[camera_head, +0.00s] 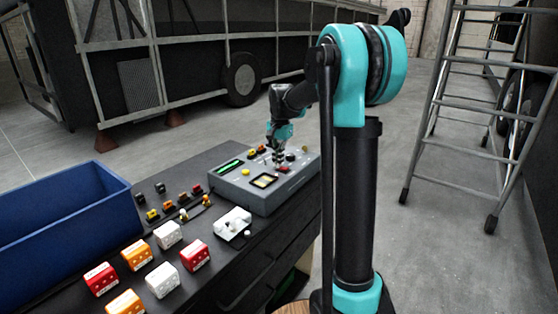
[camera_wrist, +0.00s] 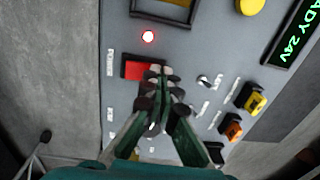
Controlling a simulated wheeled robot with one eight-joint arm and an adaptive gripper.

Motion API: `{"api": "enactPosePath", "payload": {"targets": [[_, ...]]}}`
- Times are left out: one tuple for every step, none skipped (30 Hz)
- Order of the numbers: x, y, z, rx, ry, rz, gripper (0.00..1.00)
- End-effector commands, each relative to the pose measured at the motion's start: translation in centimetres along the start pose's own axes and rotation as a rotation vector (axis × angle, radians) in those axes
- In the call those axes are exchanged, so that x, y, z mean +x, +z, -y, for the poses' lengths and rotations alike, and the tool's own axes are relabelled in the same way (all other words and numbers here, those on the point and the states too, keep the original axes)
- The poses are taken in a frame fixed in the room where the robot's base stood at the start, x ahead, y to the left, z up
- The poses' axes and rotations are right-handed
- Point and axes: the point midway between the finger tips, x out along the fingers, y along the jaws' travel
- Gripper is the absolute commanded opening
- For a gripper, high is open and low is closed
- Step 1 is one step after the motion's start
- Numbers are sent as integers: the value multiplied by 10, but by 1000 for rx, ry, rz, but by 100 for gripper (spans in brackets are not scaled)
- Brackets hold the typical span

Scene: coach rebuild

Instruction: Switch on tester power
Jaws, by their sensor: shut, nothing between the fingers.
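The tester (camera_head: 290,187) is a grey box on the dark bench. Its green-lit display (camera_head: 230,167) reads "...ADY 24V" in the wrist view (camera_wrist: 294,30). A small red lamp (camera_wrist: 148,36) glows on its panel. Below the lamp is a red rectangular switch (camera_wrist: 132,68). My gripper (camera_wrist: 155,76) is shut and empty, pointing at the panel. Its fingertips overlap the right part of the red switch in the wrist view; I cannot tell if they touch it. In the head view my gripper (camera_head: 278,163) is over the tester's top.
A small toggle (camera_wrist: 204,81), yellow and orange connectors (camera_wrist: 232,129) and a yellow button (camera_wrist: 249,6) are on the panel. On the bench (camera_head: 227,264) are coloured blocks (camera_head: 195,254), a white device (camera_head: 233,222) and a blue bin (camera_head: 62,215). A ladder (camera_head: 465,105) stands right.

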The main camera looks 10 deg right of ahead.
Motion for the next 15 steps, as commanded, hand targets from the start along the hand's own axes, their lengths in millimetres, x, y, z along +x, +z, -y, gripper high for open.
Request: {"api": "enactPosePath", "payload": {"targets": [[0,0,-1,1,-3,0,0],[0,0,-1,1,-4,0,0],[0,0,-1,1,-4,0,0],[0,0,-1,1,-4,0,0],[0,0,-1,1,-4,0,0],[0,0,-1,1,-4,0,0],[0,0,-2,1,-4,0,0],[-1,0,-2,1,-4,0,0],[-1,0,-3,1,-4,0,0],[-1,0,-4,1,-4,0,0],[-2,0,-5,1,-4,0,0],[-2,0,-6,2,-4,0,0],[-3,0,-8,2,-4,0,0],[-4,0,-9,2,-4,0,0],[-4,0,-10,2,-4,0,0]]}}
